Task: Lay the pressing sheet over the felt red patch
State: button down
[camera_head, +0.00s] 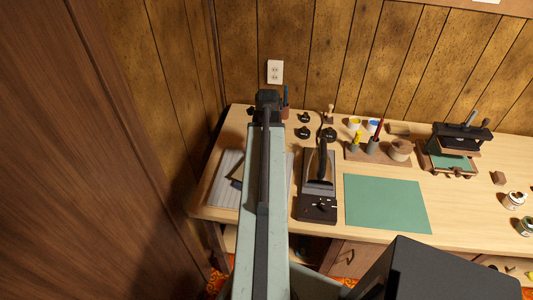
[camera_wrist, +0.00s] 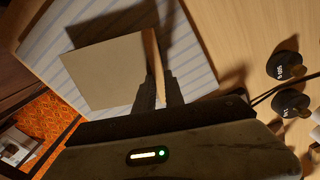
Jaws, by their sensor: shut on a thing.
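In the wrist view my gripper (camera_wrist: 160,86) is shut on a wooden strip (camera_wrist: 153,58) at the edge of a flat, square tan sheet (camera_wrist: 103,72), seemingly the pressing sheet. The sheet is over a pale striped pad (camera_wrist: 195,55), casting a dark shadow on it; I cannot tell whether they touch. The pad shows at the table's left end in the head view (camera_head: 224,192), partly behind my arm. A bit of tan edge (camera_head: 238,170) shows beside my arm there. No red felt patch is visible; whether it lies under the sheet I cannot tell.
Right of the pad stands a black device (camera_head: 318,207) with a handled tool. A green mat (camera_head: 385,203) lies further right. Behind are dark knobs (camera_head: 304,132), a wooden tray (camera_head: 380,156) of pots and a small press (camera_head: 455,150). A wooden panel (camera_head: 70,150) stands left.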

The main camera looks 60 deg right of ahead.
jog(key=shift+f+b, duration=0.5)
dwell(0.4)
jog(key=c, duration=1.3)
grip_release()
jog(key=shift+c, duration=0.2)
jog(key=shift+r, duration=0.1)
notch_tip(320, 180, up, 8)
jog(key=p, duration=0.8)
